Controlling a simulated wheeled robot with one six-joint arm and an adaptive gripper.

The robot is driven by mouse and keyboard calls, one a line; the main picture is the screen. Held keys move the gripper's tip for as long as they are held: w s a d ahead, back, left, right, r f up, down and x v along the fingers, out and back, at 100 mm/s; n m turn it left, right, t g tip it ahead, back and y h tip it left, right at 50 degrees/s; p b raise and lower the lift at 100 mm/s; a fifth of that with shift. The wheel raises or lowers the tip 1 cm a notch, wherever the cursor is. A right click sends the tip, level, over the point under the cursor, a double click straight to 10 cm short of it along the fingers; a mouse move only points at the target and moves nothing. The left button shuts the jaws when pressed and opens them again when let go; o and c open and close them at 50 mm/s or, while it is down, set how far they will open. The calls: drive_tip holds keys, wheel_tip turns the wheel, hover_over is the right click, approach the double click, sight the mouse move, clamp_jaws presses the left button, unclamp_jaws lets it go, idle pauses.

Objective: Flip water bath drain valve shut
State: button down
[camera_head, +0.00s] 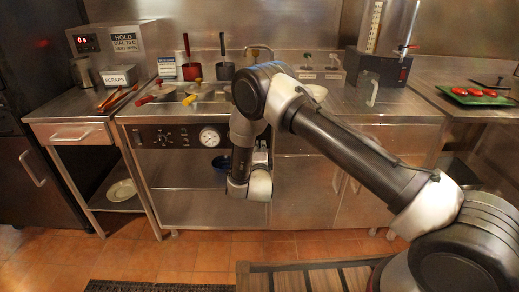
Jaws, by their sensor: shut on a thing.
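My arm reaches from the lower right over to the front of the steel counter, and its wrist hangs before the cabinet front, right of the round gauge. My gripper (262,156) shows only in small part behind the wrist. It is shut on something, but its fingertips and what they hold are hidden. I cannot make out the drain valve with certainty. The counter front panel (180,137) carries knobs and a round white gauge (209,137).
Red-handled and yellow-handled tools lie on the steel counter (330,102). A green tray (475,95) with red food is at far right. A slatted wooden piece (300,278) lies low in front.

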drive_tip(key=shift+f, duration=0.15)
drive_tip(key=c, duration=1.3)
unclamp_jaws()
drive_tip(key=s, duration=1.2)
drive_tip(key=shift+a, duration=0.2)
